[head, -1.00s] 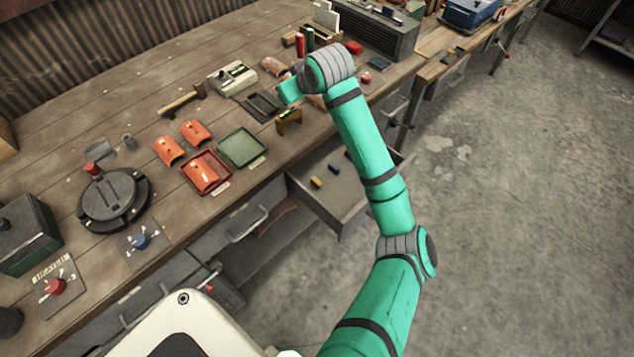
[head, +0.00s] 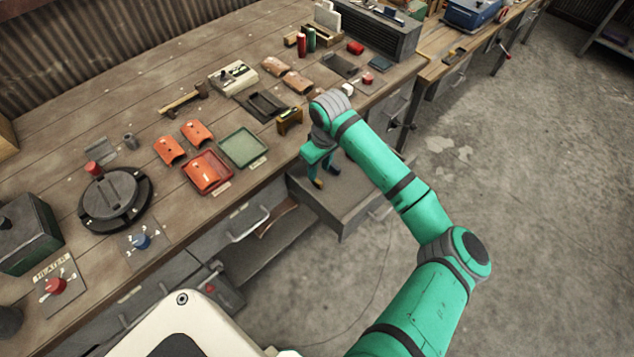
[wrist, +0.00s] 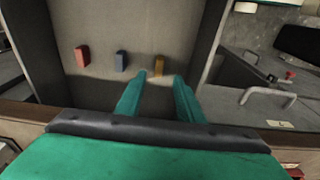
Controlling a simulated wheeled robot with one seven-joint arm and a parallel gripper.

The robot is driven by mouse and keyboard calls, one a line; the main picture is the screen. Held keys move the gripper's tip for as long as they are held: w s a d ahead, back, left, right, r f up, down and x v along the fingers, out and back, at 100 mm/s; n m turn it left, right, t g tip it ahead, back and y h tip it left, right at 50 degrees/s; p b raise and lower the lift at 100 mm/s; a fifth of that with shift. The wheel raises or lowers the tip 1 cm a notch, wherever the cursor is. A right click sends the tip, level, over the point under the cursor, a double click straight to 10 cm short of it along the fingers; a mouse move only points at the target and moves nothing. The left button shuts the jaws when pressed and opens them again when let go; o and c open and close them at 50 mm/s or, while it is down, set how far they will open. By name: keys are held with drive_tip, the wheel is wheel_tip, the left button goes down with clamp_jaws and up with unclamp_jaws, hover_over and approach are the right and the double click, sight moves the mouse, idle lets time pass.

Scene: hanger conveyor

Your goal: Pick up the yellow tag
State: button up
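The yellow tag (wrist: 159,65) stands in the open drawer (head: 350,195) below the bench. It also shows in the head view (head: 318,183), close to my fingertips. A blue tag (wrist: 121,61) and a red tag (wrist: 82,56) stand in a row to its left in the wrist view. My gripper (wrist: 159,77) is open, its two fingers reaching down into the drawer. In the wrist view the yellow tag appears in line with the gap between the fingertips. I cannot tell whether the fingertips are level with it. My gripper also shows in the head view (head: 324,177).
The drawer walls stand close around my fingers. On the bench above are a red tray (head: 230,184), a green tray (head: 262,158), orange covers (head: 168,150) and a round black turntable (head: 142,205). A drawer handle (head: 250,226) juts from the bench front.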

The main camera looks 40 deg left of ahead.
sight(317, 181)
drive_tip(key=shift+w+a+f, duration=0.15)
drive_tip(key=shift+a+f, duration=0.05)
drive_tip(key=shift+f, duration=1.55)
drive_tip(key=shift+w+a+f, duration=0.1)
drive_tip(key=shift+a+f, duration=0.05)
drive_tip(key=shift+f, duration=1.55)
drive_tip(key=shift+s, duration=0.2)
clamp_jaws()
